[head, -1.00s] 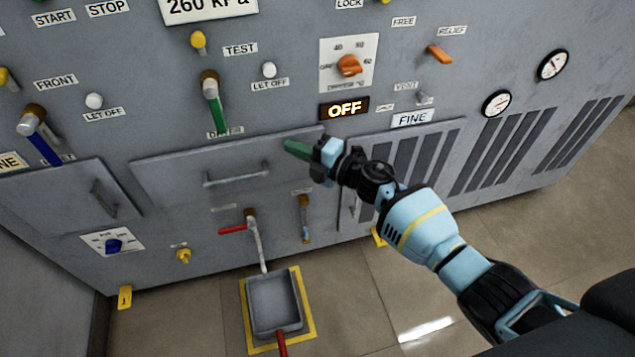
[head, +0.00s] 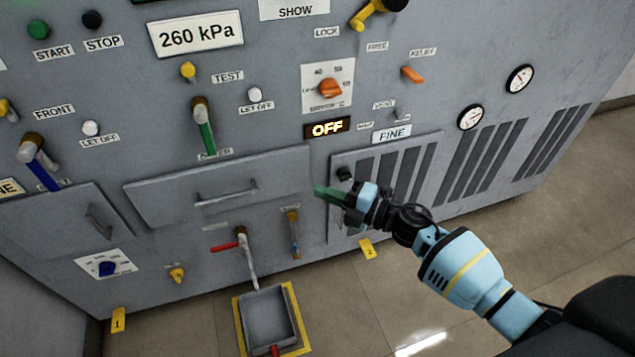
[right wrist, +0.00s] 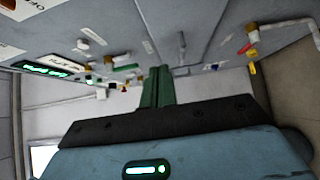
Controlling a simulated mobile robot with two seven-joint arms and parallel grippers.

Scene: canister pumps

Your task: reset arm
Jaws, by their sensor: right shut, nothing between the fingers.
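My right gripper (head: 322,192) is in front of the grey machine panel (head: 290,222), right of the drawer handle (head: 226,195) and below the lit OFF sign (head: 327,129). Its green fingers are shut together with nothing between them. The fingers also show in the right wrist view (right wrist: 157,87), pointing along the panel. My right arm comes in from the lower right. My left gripper is not in view.
The panel carries a green-handled lever (head: 206,135), an orange dial (head: 331,88), a red-handled tap (head: 224,247) and two gauges. A grey tray (head: 268,318) stands on the floor in a yellow outline. Tiled floor is free at the lower right.

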